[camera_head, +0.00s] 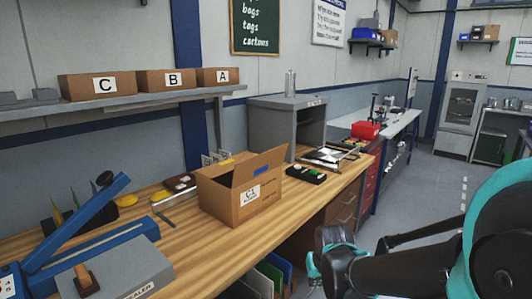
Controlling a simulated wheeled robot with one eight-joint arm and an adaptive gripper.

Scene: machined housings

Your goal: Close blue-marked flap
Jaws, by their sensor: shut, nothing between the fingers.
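A brown cardboard carton (226,203) labelled C-1 stands on the wooden bench, its top open. The carton's inside is mostly hidden. My gripper (330,238) is at the lower right, in front of the bench edge and well apart from the carton. It is shut and empty; its fingertips are hard to make out against the dark arm.
A black tray (305,174) with small parts lies right of the carton. A grey cabinet (285,125) stands behind. A blue-armed sealer (110,270) takes the bench's left front. Boxes C, B and A sit on a wall shelf (160,99). Floor at right is clear.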

